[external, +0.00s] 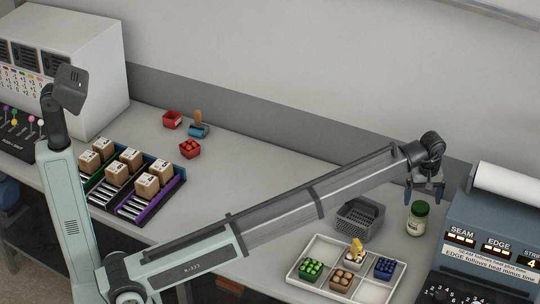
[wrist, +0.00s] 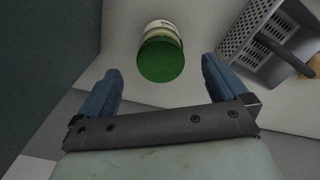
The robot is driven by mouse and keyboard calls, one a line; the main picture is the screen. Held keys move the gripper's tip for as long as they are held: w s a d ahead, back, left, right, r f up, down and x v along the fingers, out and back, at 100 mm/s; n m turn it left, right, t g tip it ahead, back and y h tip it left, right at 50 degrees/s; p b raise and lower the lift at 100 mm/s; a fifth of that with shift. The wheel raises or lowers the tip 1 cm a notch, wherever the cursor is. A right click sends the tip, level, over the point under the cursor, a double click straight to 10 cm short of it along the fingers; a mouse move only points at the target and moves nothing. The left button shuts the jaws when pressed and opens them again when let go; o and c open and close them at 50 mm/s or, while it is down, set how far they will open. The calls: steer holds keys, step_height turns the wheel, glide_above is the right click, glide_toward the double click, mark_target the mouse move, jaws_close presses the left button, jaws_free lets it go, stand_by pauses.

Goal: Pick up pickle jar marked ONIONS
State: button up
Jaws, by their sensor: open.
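A pickle jar (external: 418,219) with a green lid and a pale label stands upright on the table at the right, left of the blue-grey machine. Its label is too small to read. In the wrist view the jar (wrist: 161,52) shows its green lid toward the camera, with part of the label above it. My gripper (external: 424,194) is open and empty, hanging just above and close to the jar. In the wrist view my gripper (wrist: 160,80) has its two blue fingers spread, with the jar's lid beyond and between them, apart from both.
A grey perforated basket (external: 360,220) stands left of the jar. A white divided tray (external: 318,287) with small filled containers lies in front. The blue-grey machine (external: 500,220) with a paper roll is close on the right. Small boxes (external: 130,163) sit on racks at the left.

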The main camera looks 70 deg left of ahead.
mark_target(421, 206)
steer(key=shift+a+f, duration=0.1)
steer(key=shift+f, duration=3.25)
steer(key=c, duration=1.5)
steer(key=shift+r, duration=0.1)
